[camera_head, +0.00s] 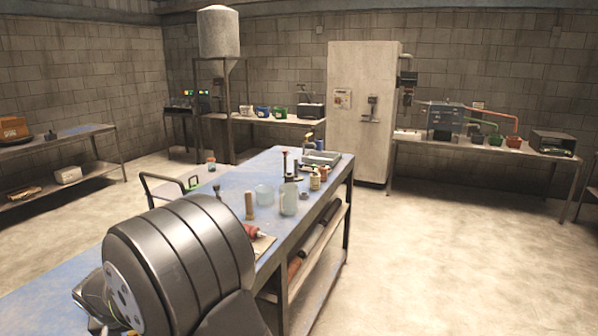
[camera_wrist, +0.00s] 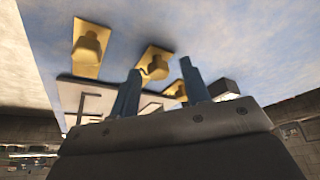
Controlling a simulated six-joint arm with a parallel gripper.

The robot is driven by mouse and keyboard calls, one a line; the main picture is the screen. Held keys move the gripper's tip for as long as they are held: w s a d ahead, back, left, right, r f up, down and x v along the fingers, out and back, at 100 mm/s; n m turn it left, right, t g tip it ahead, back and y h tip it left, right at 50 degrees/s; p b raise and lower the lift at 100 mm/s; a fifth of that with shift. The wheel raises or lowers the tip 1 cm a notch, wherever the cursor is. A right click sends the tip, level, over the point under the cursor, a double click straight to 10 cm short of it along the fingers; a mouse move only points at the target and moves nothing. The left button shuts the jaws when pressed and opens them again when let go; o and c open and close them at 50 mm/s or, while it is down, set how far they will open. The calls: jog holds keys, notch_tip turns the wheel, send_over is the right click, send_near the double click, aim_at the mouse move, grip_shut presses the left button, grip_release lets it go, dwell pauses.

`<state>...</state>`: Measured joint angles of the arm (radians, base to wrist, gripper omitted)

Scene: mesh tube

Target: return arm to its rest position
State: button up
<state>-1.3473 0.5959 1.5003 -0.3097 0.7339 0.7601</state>
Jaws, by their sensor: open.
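My gripper (camera_wrist: 163,92) shows in the wrist view with its two blue-grey fingers spread apart and nothing between them. Beyond the fingers are several yellow pieces, among them a yellow piece on a plate (camera_wrist: 88,45) at the upper left. They lie on a blue-grey surface, and the view is strongly tilted. In the head view a large dark rounded part of my own arm fills the lower left, and the gripper itself is not visible there.
A long blue workbench (camera_head: 232,183) carries a glass beaker (camera_head: 289,198), a wooden cylinder (camera_head: 249,206), a red bottle (camera_head: 252,231) and a grey tray (camera_head: 321,158) at its far end. A cart handle (camera_head: 165,178) stands left of it. The floor on the right is clear.

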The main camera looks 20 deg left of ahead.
jog(key=shift+w+r, duration=0.1)
jog(key=shift+w, duration=0.1)
jog(key=shift+s+r, duration=0.2)
jog(key=v, duration=1.7)
jog(key=x, duration=1.6)
jog(key=shift+f, duration=0.3)
jog(key=w, duration=0.4)
jog(key=shift+w+a+f, duration=0.1)
jog(key=shift+w+f, duration=0.1)
jog(key=shift+f, duration=0.15)
jog(key=s+d+r+n, duration=0.1)
jog(key=r+n, duration=0.2)
jog(key=r, duration=0.2)
jog(key=s+d+r+n, duration=0.1)
jog(key=s+r+n, duration=0.1)
jog(key=r, duration=0.4)
jog(key=s+d+r+n+h, duration=0.1)
jog(key=s+r+n, duration=0.1)
jog(key=r+n, duration=0.2)
jog(key=shift+s+d+r+t, duration=0.15)
jog(key=shift+s+r+t, duration=0.2)
jog(key=shift+r, duration=0.6)
